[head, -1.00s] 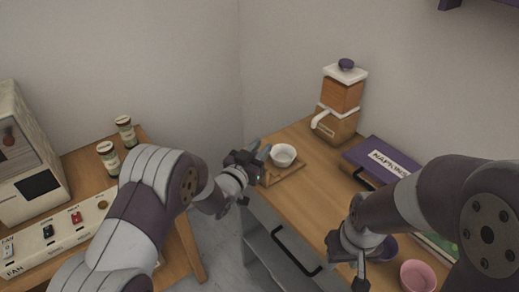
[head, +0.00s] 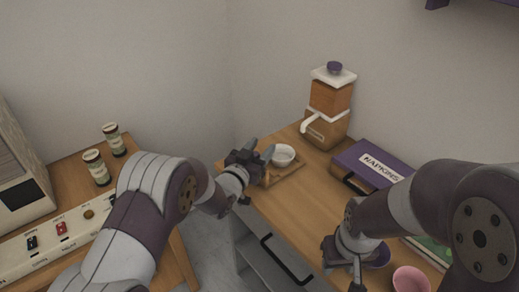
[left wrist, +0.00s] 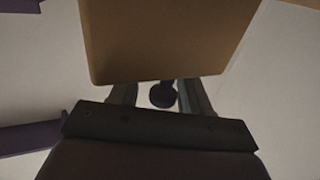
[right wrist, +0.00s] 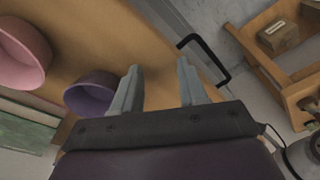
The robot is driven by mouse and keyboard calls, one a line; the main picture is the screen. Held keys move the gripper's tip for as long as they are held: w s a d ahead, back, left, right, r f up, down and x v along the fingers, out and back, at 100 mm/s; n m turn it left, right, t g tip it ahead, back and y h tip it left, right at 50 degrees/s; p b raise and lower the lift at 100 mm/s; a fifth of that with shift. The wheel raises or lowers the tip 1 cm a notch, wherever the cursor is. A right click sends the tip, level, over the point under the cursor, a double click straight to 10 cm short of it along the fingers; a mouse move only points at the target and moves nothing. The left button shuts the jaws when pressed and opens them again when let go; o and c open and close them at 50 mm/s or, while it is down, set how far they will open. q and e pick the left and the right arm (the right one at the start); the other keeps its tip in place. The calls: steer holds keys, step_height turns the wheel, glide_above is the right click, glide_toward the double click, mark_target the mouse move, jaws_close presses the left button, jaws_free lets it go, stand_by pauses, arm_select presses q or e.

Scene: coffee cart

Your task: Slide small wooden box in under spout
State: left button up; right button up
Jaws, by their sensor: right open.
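The small wooden box (head: 285,177) is low and square, on the counter with a white bowl (head: 283,154) on top. My left gripper (head: 262,155) is at its left side. In the left wrist view, the box's brown face (left wrist: 165,40) covers the fingertips. My right gripper (right wrist: 158,85) is open and empty near the counter's front.
A purple napkin box (head: 375,165) lies right of the grinder. Pink (head: 410,280) and purple (right wrist: 92,93) bowls are near my right gripper. A drawer handle (head: 285,258) juts from the counter front. Jars (head: 97,167) and a switch panel (head: 60,240) are at the left.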

arm_select(q)
steer(key=v, duration=1.2)
steer(key=shift+s+a+b, duration=0.25)
steer(key=shift+b, duration=0.15)
steer(key=shift+a+f, duration=0.1)
